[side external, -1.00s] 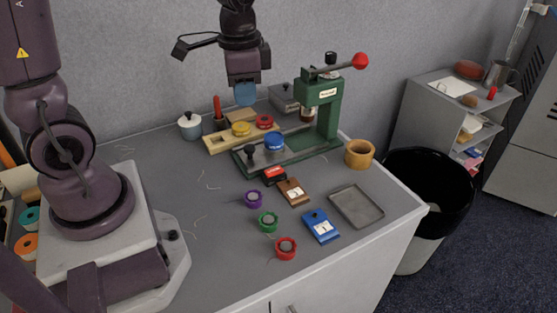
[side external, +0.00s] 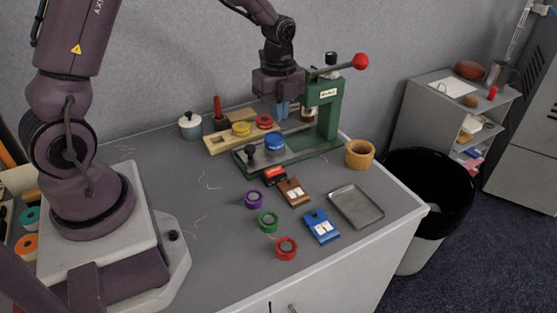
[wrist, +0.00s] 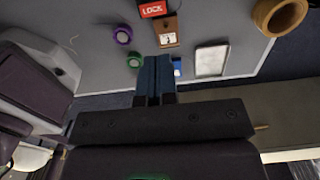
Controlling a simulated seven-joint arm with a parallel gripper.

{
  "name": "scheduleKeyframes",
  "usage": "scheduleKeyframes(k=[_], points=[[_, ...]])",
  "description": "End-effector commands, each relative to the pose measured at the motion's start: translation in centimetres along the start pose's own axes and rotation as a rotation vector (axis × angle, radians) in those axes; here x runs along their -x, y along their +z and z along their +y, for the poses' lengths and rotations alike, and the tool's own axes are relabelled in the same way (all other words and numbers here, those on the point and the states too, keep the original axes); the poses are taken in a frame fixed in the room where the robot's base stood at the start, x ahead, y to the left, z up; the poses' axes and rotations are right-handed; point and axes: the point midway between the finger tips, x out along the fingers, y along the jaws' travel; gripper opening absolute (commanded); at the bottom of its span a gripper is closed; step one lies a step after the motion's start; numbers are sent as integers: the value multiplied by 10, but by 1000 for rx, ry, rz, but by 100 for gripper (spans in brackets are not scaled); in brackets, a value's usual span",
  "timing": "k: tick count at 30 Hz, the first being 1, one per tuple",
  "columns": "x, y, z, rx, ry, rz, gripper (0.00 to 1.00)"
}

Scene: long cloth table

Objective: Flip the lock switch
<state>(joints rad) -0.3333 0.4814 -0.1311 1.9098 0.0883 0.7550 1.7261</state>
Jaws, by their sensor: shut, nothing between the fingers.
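A red block marked LOCK (side external: 275,175) lies on the table against the far end of a brown switch plate (side external: 293,192). In the wrist view the LOCK block (wrist: 153,9) is at the top edge, with the brown plate (wrist: 167,30) and its white switch face just below. A blue switch plate (side external: 321,228) is nearer the table's front; in the wrist view it is partly hidden by my fingers. My gripper (side external: 283,110) is shut and empty, pointing down beside the green press, well behind and above the plates. Its blue fingers show in the wrist view (wrist: 154,72).
The green press (side external: 327,112) with a red-knobbed lever stands close to my gripper. Purple, green and red rings (side external: 286,248) lie left of the plates. A grey tray (side external: 357,207) and a tan ring (side external: 359,154) are to the right.

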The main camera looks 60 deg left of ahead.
Motion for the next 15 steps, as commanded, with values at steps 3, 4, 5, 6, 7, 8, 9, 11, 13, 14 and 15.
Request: scheduleKeyframes(k=[3,4,5,6,7,8,9,11,13,14,15], points=[[0,0,0,1,1,0,0],[-1,0,0,2,1,0,0],[-2,0,0,2,1,0,0],[-4,0,0,2,1,0,0],[-6,0,0,2,2,1,0],[-9,0,1,2,4,1,0],[-14,0,1,2,5,1,0],[-23,-1,1,2,6,2,0],[-37,-1,1,2,7,2,0],[-44,-1,1,2,7,2,0],[-53,-1,2,2,8,2,0]])
